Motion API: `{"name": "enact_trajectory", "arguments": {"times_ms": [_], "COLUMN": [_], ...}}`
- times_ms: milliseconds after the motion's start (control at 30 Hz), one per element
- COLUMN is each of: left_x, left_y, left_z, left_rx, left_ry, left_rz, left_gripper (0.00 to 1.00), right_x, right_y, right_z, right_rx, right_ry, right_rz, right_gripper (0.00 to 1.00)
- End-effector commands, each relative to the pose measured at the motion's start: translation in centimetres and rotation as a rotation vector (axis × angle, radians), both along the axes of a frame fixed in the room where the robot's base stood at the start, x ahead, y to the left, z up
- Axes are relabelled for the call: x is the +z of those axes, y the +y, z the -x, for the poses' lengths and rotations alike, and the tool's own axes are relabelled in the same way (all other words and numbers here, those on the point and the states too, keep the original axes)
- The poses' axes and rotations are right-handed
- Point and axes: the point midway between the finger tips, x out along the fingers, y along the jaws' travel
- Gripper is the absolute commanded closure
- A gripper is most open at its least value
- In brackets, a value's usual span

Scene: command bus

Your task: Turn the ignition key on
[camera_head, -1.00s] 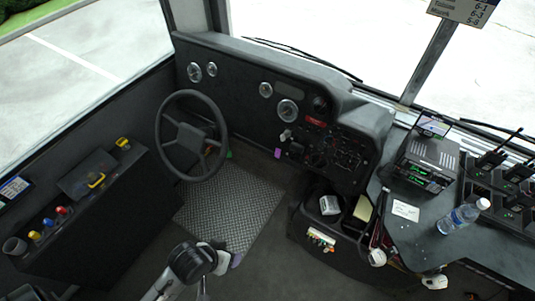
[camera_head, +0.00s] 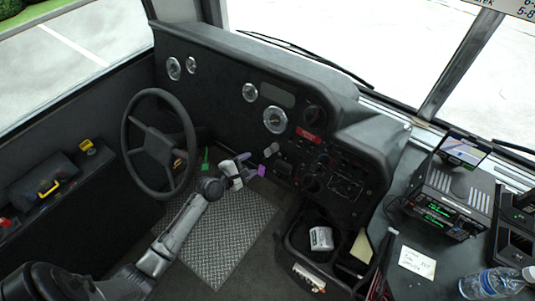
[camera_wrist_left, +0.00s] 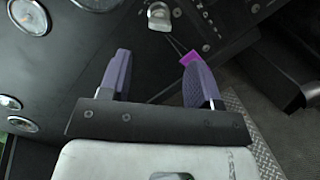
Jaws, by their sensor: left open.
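The ignition key (camera_head: 271,149) shows as a small silver-grey piece on the dark dashboard, right of the steering wheel. In the left wrist view the key (camera_wrist_left: 159,17) is at the top, just beyond the fingers. A magenta tag (camera_head: 261,171) hangs below it on thin strands; it also shows in the left wrist view (camera_wrist_left: 188,58), near the right finger. My left gripper (camera_head: 247,166) has purple fingers and is open and empty, left of and slightly below the key. In the left wrist view its fingers (camera_wrist_left: 157,68) are spread apart, pointing at the panel. My right gripper is out of view.
The steering wheel (camera_head: 160,145) stands left of my left forearm. The dashboard (camera_head: 232,88) carries dials and switches. A bin (camera_head: 313,263) with a white box is at the lower right. A radio unit (camera_head: 450,197) and bottle (camera_head: 495,283) are on the right counter.

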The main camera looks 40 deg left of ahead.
Motion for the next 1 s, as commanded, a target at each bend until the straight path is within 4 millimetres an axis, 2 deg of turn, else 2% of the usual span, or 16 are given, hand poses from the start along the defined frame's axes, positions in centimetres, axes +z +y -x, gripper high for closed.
{"name": "enact_trajectory", "arguments": {"times_ms": [200,500,700,1000], "left_x": [-1.0,-2.2,-2.4,-2.5], "left_y": [-0.3,-0.8,-0.9,-0.9], "left_z": [-4.2,-8.2,-9.5,-9.8], "left_rx": [-0.002,-0.004,-0.003,-0.003], "left_ry": [0.000,0.001,0.001,0.002], "left_rz": [-0.004,-0.003,-0.004,-0.005], "left_gripper": [0.43,0.43,0.43,0.43], "right_x": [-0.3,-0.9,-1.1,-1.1], "right_y": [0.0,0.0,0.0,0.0], "right_z": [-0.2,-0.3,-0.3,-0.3], "right_rx": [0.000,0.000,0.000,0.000], "right_ry": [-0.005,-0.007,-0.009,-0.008], "right_rz": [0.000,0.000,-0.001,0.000], "right_gripper": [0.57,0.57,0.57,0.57]}}
